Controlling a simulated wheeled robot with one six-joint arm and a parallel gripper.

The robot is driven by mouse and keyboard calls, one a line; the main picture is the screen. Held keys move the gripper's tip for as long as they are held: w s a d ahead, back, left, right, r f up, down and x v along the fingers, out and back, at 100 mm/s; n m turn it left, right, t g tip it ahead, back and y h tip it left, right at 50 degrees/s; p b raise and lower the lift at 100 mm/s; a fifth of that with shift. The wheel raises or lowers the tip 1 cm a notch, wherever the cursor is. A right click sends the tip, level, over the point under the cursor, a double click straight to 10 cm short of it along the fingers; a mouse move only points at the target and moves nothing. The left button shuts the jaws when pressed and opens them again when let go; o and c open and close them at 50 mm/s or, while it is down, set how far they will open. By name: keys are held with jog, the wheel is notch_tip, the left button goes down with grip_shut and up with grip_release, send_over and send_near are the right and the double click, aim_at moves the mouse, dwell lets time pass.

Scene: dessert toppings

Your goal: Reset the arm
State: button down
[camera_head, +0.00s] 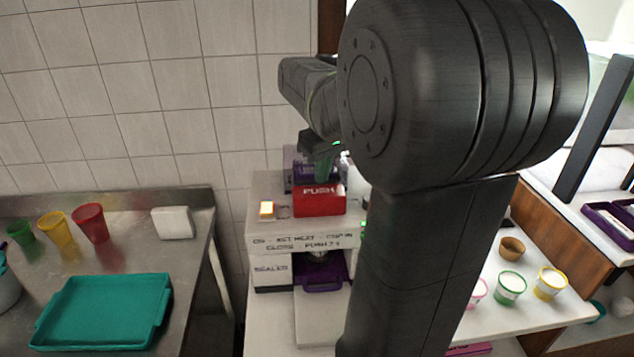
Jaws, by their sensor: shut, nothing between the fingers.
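My arm fills the middle and right of the head view and reaches back toward the tiled wall. My gripper (325,165) is small in the picture, pointing down just above the red PUSH block (320,200) on top of a white sealer machine (290,232). It appears shut with nothing held. I cannot tell whether its tips touch the block. A purple tray (321,276) sits in the machine's lower opening. My arm hides part of the machine's right side.
A steel table (190,290) at left carries a teal tray (105,312), green, yellow and red (90,223) cups and a white block (173,223). A counter at right holds a brown cup (512,248) and several filled cups, including a green-rimmed one (510,288).

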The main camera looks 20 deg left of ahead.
jog(key=shift+r, duration=0.2)
jog(key=f+b, duration=0.4)
jog(key=f, duration=0.1)
jog(key=f+b, duration=0.3)
jog(key=shift+w+a, duration=0.2)
jog(key=shift+w, duration=0.35)
jog(key=shift+r, duration=0.1)
